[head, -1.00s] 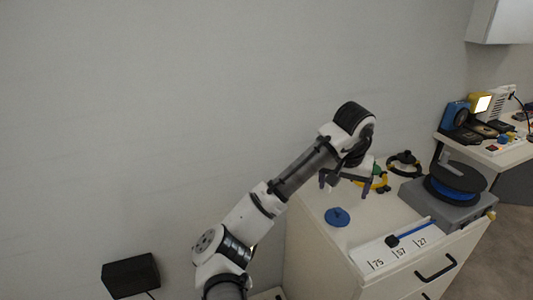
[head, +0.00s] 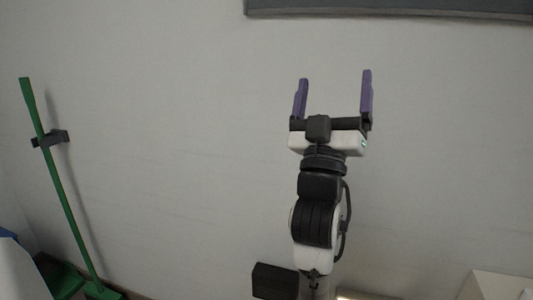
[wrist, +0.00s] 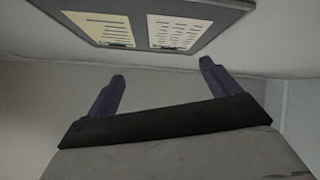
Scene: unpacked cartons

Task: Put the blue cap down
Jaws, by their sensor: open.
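My gripper (head: 333,95) is raised in front of the bare wall, with its two purple fingers wide apart and nothing between them. In the wrist view my gripper (wrist: 163,92) is also open and empty. The blue cap is in neither current view. The cabinet top, where a round blue piece lay in the earlier head view, is also out of the current head view, apart from a pale corner at the lower right that may be part of it.
A grey-framed board (head: 390,8) hangs high on the wall; the wrist view shows two printed sheets (wrist: 176,32) on it. A green-handled tool (head: 62,190) leans at the left. A black box (head: 274,281) is low beside my arm. The space around my gripper is clear.

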